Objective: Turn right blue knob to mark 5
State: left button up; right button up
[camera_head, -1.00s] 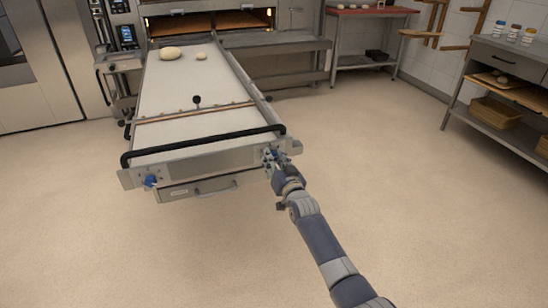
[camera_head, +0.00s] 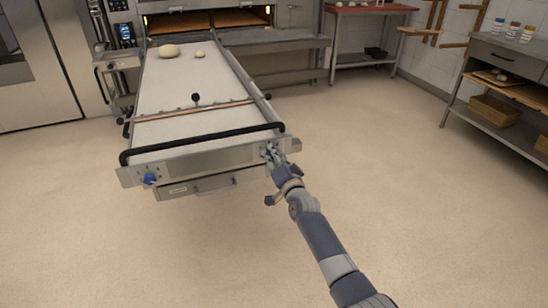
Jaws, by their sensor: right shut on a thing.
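The loader table's front panel (camera_head: 215,159) carries a blue knob (camera_head: 150,179) at its left end. The right blue knob is hidden behind my right gripper (camera_head: 272,155), at the panel's right end. My right gripper is shut on the right blue knob, with the wrist tilted and the arm reaching up from the lower right. The knob's pointer and the marks around it are too small and covered to read. My left gripper is not in view.
A black bar handle (camera_head: 203,144) runs across the loader's front just above the panel. Below hangs a drawer with a handle (camera_head: 214,184). Dough pieces (camera_head: 169,51) lie at the loader's far end, before the oven. The floor (camera_head: 420,200) to the right is clear.

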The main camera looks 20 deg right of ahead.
dwell(0.3)
jog(key=o, duration=1.1)
jog(key=s, duration=1.2)
jog(key=shift+d, duration=0.25)
